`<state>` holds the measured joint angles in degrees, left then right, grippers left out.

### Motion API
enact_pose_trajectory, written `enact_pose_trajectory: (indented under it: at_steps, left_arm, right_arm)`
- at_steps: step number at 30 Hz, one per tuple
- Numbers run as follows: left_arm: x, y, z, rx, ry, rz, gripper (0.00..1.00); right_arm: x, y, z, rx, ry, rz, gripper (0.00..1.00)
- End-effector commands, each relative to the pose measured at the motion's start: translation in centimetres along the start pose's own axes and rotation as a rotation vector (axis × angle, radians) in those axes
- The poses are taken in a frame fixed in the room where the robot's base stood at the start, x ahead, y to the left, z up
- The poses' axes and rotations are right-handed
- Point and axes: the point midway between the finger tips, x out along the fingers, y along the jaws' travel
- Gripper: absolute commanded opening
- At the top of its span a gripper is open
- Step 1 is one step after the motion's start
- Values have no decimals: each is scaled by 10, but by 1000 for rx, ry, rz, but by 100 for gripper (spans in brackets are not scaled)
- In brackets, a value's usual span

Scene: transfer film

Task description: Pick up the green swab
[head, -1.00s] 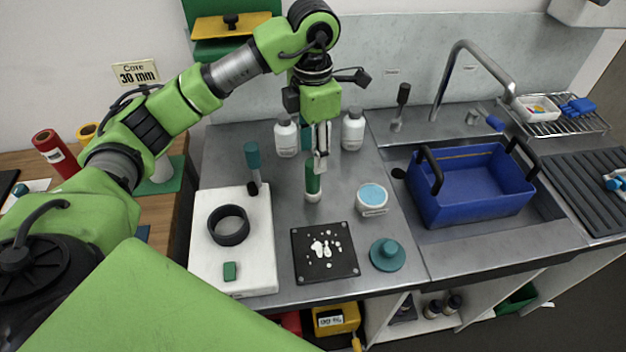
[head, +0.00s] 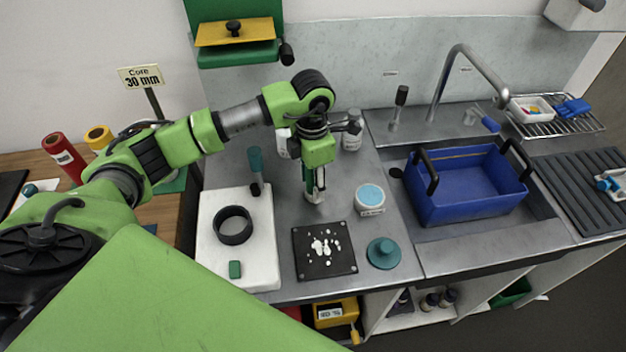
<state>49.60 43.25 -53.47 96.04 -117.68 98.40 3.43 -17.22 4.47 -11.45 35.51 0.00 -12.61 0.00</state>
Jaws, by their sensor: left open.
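The green swab (head: 310,182), a short upright green cylinder with a white lower end, stands on the steel worktop behind the black square plate. My left gripper (head: 315,188) points straight down over it, open, with its fingers at the swab's height. The fingers hide part of the swab, and I cannot tell whether they touch it. My right gripper is not in view.
A white board (head: 262,268) with a black ring (head: 233,238) lies to the left. The black plate (head: 324,262) with white pieces is in front. A blue-topped jar (head: 369,200) and a teal knobbed disc (head: 384,253) stand close on the right.

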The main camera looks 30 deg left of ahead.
Motion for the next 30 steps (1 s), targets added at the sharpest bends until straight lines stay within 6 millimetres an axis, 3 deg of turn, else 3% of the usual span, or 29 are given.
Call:
enact_pose_trajectory:
  at_steps: [1, 5, 6, 20, 28, 30]
  left_arm:
    - [0, 0, 0, 0, 0, 0, 42]
    - [0, 0, 0, 0, 0, 0, 8]
    - [0, 0, 0, 0, 0, 0, 5]
    - [-3, 0, 1, 0, -1, 0, 4]
    - [-33, 1, 2, 1, -6, 3, 4]
    - [-43, -10, 10, 5, -8, 2, 4]
  right_arm:
    - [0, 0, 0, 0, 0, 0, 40]
    - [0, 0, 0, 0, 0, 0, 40]
    - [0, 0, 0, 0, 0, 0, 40]
    - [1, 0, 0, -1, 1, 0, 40]
    - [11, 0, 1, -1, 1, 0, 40]
    - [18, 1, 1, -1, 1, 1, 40]
